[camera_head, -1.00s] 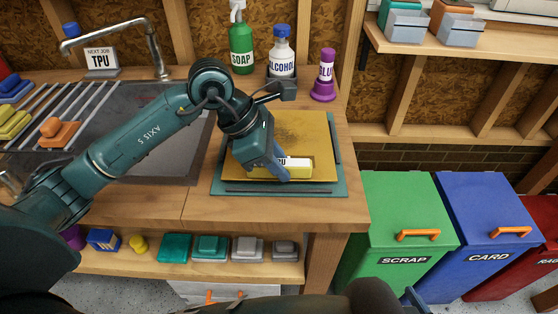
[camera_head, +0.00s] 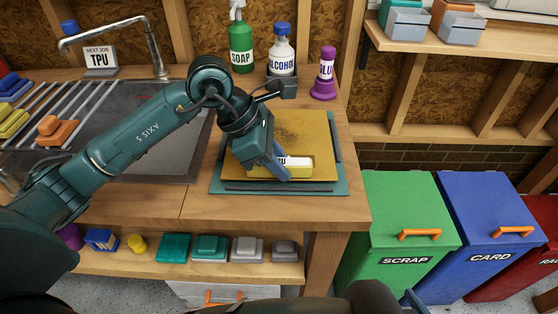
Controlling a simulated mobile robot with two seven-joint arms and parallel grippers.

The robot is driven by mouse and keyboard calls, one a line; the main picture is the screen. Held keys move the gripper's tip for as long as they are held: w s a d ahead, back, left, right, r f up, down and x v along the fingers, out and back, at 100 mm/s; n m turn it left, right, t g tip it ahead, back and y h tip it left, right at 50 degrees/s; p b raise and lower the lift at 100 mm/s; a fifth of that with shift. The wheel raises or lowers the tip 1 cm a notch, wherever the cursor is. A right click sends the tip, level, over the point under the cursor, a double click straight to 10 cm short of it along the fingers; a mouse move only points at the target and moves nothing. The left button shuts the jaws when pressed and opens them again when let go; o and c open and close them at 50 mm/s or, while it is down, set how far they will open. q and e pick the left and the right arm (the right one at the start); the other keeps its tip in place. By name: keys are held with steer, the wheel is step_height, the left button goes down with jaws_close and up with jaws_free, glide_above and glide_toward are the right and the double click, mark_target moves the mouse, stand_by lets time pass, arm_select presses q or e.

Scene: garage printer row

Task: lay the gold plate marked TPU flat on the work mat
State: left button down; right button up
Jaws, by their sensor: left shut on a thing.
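The gold plate (camera_head: 305,130) is over the teal work mat (camera_head: 230,188) on the bench. It looks level, but I cannot tell whether its whole underside touches the mat. Its front edge has a yellow grip block with a white label; the fingers hide part of the label, and "PU" shows. My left gripper (camera_head: 282,172) comes from above and is shut on this block. A blue tip, probably of my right gripper (camera_head: 415,300), shows at the bottom edge; its jaws are not clear.
Dark raised strips edge the mat. Soap (camera_head: 241,48), alcohol (camera_head: 281,55) and glue (camera_head: 326,72) bottles stand behind it. A sink and a rack (camera_head: 65,115) lie to the left. A "NEXT JOB TPU" sign (camera_head: 100,58) stands at the back. Scrap (camera_head: 400,220) and card (camera_head: 485,215) bins stand to the right.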

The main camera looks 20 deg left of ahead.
arm_select(q)
steer(key=shift+f+b, duration=0.25)
steer(key=shift+b, duration=0.2)
stand_by(0.3)
steer(key=c, duration=1.2)
jaws_free()
steer(key=shift+o, duration=0.2)
steer(key=v, duration=1.3)
steer(key=shift+r, duration=0.15)
